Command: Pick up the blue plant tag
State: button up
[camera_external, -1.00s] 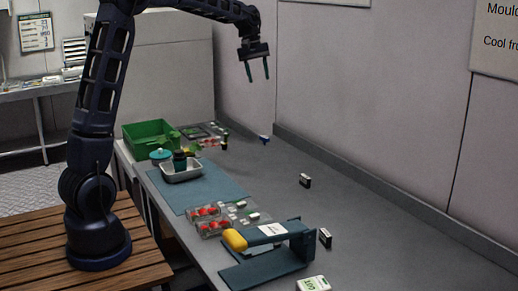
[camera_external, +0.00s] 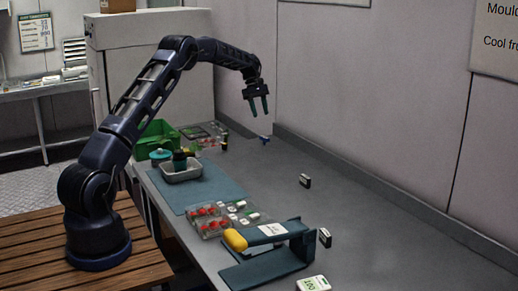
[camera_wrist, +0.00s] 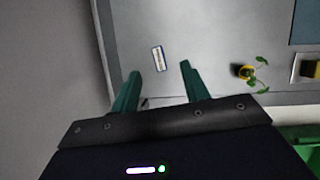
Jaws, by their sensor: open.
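The blue plant tag (camera_external: 264,139) is a small blue and white piece on the grey bench near the back wall in the external view. In the wrist view it shows as a small pale plate with a blue edge (camera_wrist: 158,59). My gripper (camera_external: 258,110) is open and empty, pointing down above the bench. The tag is below the gripper and apart from it. In the wrist view the tag appears between and just beyond the two green fingertips (camera_wrist: 160,69).
A green crate (camera_external: 150,143), a grey tray (camera_external: 187,176) and berry punnets (camera_external: 213,228) stand along the near side. The wall lies close behind the tag.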

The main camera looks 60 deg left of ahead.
aim_at(264, 137)
jog(key=shift+n, duration=0.3)
jog(key=shift+w+a+f+x, duration=0.15)
jog(key=shift+a+x, duration=0.3)
jog(key=shift+x, duration=1.7)
jog(key=shift+w+a+f+x, duration=0.15)
jog(key=shift+a+x, duration=0.3)
jog(key=shift+x, duration=1.65)
jog(key=shift+s+a+f+x, duration=0.15)
jog(key=shift+a+x, duration=0.3)
jog(key=shift+x, duration=1.7)
jog(key=shift+w, duration=0.1)
grip_shut()
